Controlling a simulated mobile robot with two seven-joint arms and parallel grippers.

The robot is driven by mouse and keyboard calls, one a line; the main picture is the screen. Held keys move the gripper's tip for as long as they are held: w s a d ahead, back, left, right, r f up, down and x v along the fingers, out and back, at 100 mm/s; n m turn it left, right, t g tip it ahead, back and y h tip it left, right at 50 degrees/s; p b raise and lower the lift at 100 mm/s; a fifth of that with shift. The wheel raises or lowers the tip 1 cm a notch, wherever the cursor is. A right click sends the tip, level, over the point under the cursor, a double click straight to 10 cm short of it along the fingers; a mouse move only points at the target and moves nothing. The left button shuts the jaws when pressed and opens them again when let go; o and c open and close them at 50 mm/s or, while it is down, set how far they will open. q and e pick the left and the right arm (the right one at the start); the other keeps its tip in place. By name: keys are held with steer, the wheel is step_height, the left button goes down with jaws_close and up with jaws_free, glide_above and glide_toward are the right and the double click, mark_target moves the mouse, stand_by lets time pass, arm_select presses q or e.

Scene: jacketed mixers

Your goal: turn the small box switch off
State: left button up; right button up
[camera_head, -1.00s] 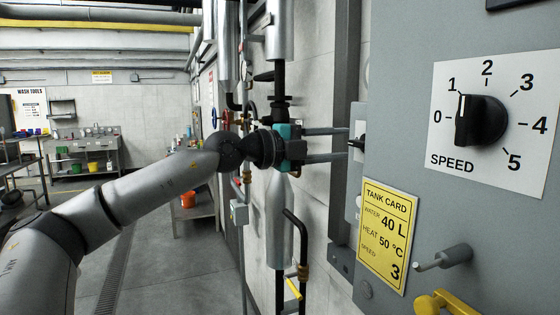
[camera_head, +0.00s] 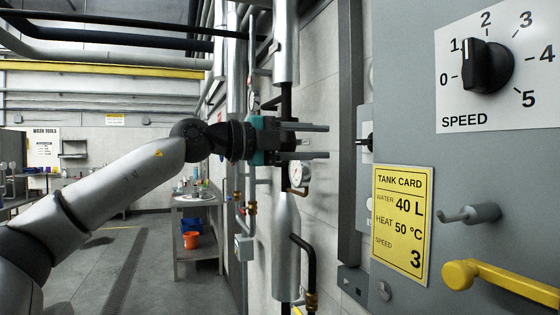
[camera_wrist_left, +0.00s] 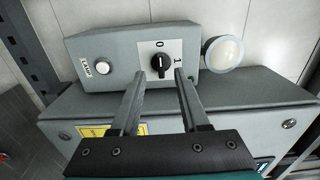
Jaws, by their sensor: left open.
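The small box switch is a black knob (camera_wrist_left: 160,63) on a white plate marked 0 and 1, set in a small grey box (camera_wrist_left: 120,58). I cannot read surely which mark it points to. In the head view the knob (camera_head: 363,142) shows side-on at the grey cabinet's left edge. My left gripper (camera_head: 327,141) is open and empty, level with the knob and apart from it, with a gap before its fingertips. In the left wrist view its fingers (camera_wrist_left: 160,75) appear on either side just below the knob. My right gripper is in neither view.
A white button (camera_wrist_left: 103,66) and a round pale-faced fitting (camera_wrist_left: 222,54) flank the switch. The grey cabinet at right carries a SPEED dial (camera_head: 487,66), a yellow tank card (camera_head: 402,225) and a yellow handle (camera_head: 500,280). Pipes and a gauge (camera_head: 299,174) are close to the gripper.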

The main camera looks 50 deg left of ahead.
arm_select(q)
steer(key=b+v, duration=0.5)
steer(key=v, duration=0.1)
steer(key=shift+s, duration=0.35)
steer(key=shift+a+f, duration=0.1)
stand_by(0.4)
